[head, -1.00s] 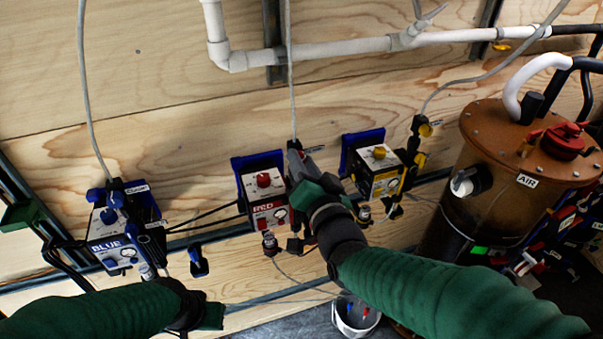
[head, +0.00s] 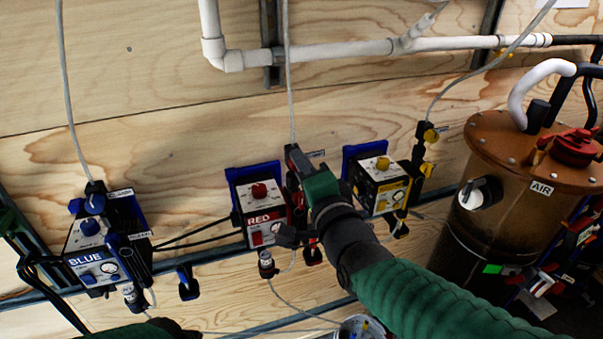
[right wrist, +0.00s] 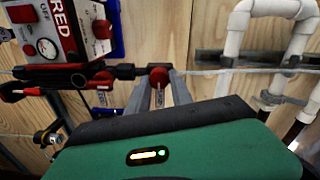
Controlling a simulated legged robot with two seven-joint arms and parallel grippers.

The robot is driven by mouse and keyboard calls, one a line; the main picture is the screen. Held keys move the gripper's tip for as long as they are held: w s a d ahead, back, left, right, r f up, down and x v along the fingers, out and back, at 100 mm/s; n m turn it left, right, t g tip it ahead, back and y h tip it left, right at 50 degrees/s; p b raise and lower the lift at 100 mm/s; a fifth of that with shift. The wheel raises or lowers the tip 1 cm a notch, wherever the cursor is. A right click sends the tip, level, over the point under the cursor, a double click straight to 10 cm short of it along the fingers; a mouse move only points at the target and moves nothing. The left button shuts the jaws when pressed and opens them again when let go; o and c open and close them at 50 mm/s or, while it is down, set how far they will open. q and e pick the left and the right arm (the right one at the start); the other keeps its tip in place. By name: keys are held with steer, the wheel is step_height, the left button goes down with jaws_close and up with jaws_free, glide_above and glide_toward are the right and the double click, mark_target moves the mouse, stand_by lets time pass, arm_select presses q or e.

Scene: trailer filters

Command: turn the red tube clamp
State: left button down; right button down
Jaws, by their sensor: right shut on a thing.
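The red tube clamp (right wrist: 159,77) shows in the right wrist view as a red knob on a dark body beside the RED box, with the grey tube running from it to the right. My right gripper (right wrist: 160,92) has its two grey fingers at the red knob, shut on it. In the head view my right gripper (head: 293,158) is just right of the RED box (head: 262,214) and hides most of the clamp. Only a piece of my left arm shows at the bottom left of the head view; its fingers are out of the picture.
The BLUE box (head: 92,262) is at the left and the yellow-knobbed box (head: 382,185) is close right of my right gripper. A brown AIR tank (head: 500,160) stands at the right. White pipes (head: 330,52) run along the plywood wall above.

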steer(key=shift+f, duration=0.4)
steer(key=c, duration=1.3)
jaws_free()
steer(key=shift+o, duration=0.8)
steer(key=shift+r, duration=0.2)
